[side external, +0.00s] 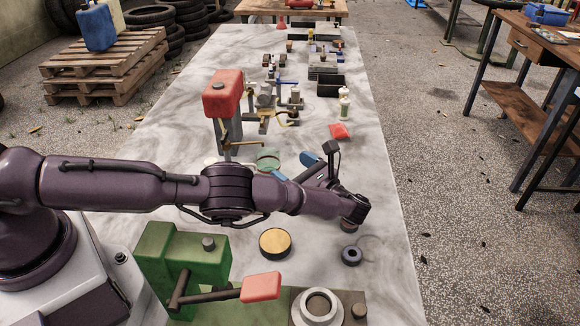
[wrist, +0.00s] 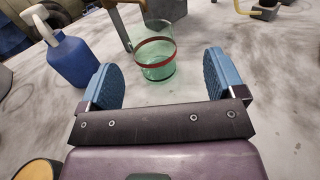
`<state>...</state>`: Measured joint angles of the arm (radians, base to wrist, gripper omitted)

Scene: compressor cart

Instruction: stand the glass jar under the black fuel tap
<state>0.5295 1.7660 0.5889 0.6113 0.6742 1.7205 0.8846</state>
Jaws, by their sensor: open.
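The glass jar (side external: 268,160) is greenish and clear, and stands upright on the marble-topped table. In the wrist view the jar (wrist: 154,72) shows a dark red band and sits ahead of my gripper, in line with the gap between the fingers. My gripper (side external: 296,166) is open, with blue pads, low over the table and close to the jar. Nothing is held. A red tank (side external: 222,92) on a grey post stands behind the jar, with a brass-coloured tap (side external: 240,139) on it. I cannot make out a clearly black tap.
A blue bottle (wrist: 78,60) stands left of the jar in the wrist view. A green machine (side external: 185,262) with a red-ended lever, a round gold lid (side external: 275,243) and a dark ring (side external: 351,255) are nearer. A red packet (side external: 339,131) lies beyond. The table's right side is mostly clear.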

